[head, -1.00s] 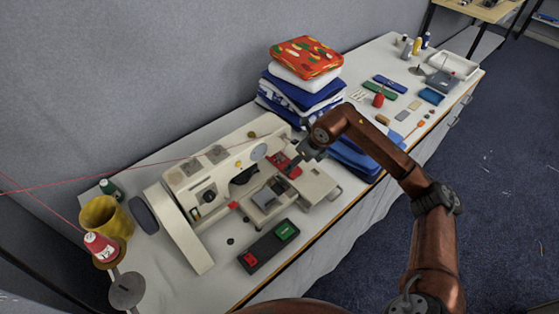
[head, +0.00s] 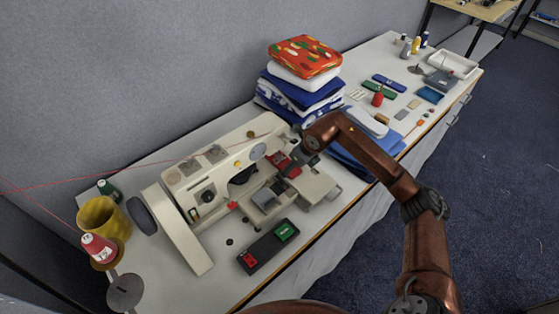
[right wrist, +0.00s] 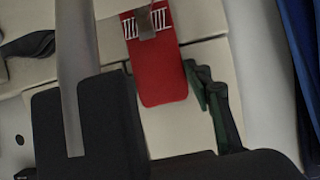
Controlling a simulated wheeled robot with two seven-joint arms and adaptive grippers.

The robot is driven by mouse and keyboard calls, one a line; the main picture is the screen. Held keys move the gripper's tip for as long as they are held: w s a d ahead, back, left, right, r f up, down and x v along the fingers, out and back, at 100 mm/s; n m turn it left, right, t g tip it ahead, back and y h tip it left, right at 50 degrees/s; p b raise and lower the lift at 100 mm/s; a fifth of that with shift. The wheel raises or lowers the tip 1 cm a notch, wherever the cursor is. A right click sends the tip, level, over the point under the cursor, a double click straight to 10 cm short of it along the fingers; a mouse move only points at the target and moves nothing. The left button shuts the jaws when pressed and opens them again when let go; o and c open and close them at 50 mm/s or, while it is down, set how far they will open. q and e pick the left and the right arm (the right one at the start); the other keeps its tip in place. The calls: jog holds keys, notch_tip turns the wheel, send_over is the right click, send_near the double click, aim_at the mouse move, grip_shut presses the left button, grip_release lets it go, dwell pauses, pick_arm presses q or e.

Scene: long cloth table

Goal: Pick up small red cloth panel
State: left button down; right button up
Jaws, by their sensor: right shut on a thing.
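The small red cloth panel (head: 282,161) lies at the sewing machine (head: 211,184), near the needle end, and is partly hidden by my right gripper (head: 292,169). In the right wrist view the red cloth panel (right wrist: 163,75) lies flat on the pale machine bed, with white stripes at its upper end and a grey machine part over them. My right gripper is down at the panel's edge and shut on it; the exact grip spot is hard to see. My left gripper is not in view.
A stack of folded cloths (head: 304,80) stands behind my right arm. A control box with green and red buttons (head: 268,247) lies in front of the machine. A yellow cup (head: 104,219) and a red thread spool (head: 99,247) stand at the left. Small items lie at the far right.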

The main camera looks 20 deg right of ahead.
jog(key=c, duration=0.5)
jog(key=shift+r, duration=0.1)
